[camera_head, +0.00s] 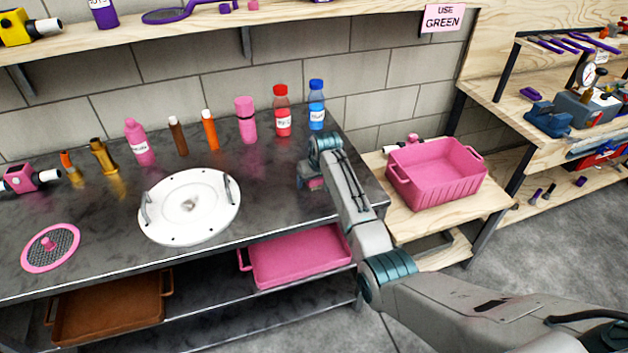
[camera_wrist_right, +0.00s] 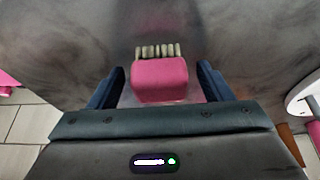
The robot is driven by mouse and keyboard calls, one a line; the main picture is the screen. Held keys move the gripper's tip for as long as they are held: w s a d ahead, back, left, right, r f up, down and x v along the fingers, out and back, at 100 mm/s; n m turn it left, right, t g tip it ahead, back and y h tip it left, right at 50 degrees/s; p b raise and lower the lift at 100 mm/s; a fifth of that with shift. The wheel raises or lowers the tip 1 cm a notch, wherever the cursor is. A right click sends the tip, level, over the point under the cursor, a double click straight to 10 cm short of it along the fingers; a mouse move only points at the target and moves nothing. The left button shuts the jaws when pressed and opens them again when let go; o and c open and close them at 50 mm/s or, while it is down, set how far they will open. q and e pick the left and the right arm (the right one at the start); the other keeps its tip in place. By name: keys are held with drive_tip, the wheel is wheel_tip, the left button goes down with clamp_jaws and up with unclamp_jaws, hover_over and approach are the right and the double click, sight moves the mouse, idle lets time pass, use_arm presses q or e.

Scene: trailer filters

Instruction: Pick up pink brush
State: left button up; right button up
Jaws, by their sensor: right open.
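The pink brush (camera_wrist_right: 160,80) has a pink block body and a row of pale bristles; it sits on the dark metal tabletop. My right gripper (camera_wrist_right: 162,88) is open, with one dark blue finger on each side of the brush body. A gap shows between each finger and the brush. In the head view a bit of the brush (camera_head: 315,184) shows below my right gripper (camera_head: 307,175), near the table's right end; the rest is hidden behind the gripper and wrist. My left gripper is not in view.
On the table (camera_head: 275,185) stand a white round plate with handles (camera_head: 190,207), a pink-rimmed mesh disc (camera_head: 50,247) and several bottles along the wall. A pink bin (camera_head: 437,172) stands on a wooden stand to the right. A pink tray (camera_head: 300,257) lies on the shelf below.

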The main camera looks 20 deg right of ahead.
drive_tip(key=c, duration=1)
drive_tip(key=shift+c, duration=0.4)
drive_tip(key=shift+r, duration=0.15)
drive_tip(key=shift+r+b, duration=0.35)
drive_tip(key=shift+r, duration=0.3)
drive_tip(key=shift+b+v, duration=0.4)
drive_tip(key=shift+v, duration=0.65)
drive_tip(key=s+r+b, duration=0.1)
drive_tip(key=s+b, duration=0.1)
drive_tip(key=s, duration=1.3)
drive_tip(key=shift+a+r, duration=0.3)
drive_tip(key=shift+a, duration=0.15)
drive_tip(key=shift+s, duration=0.1)
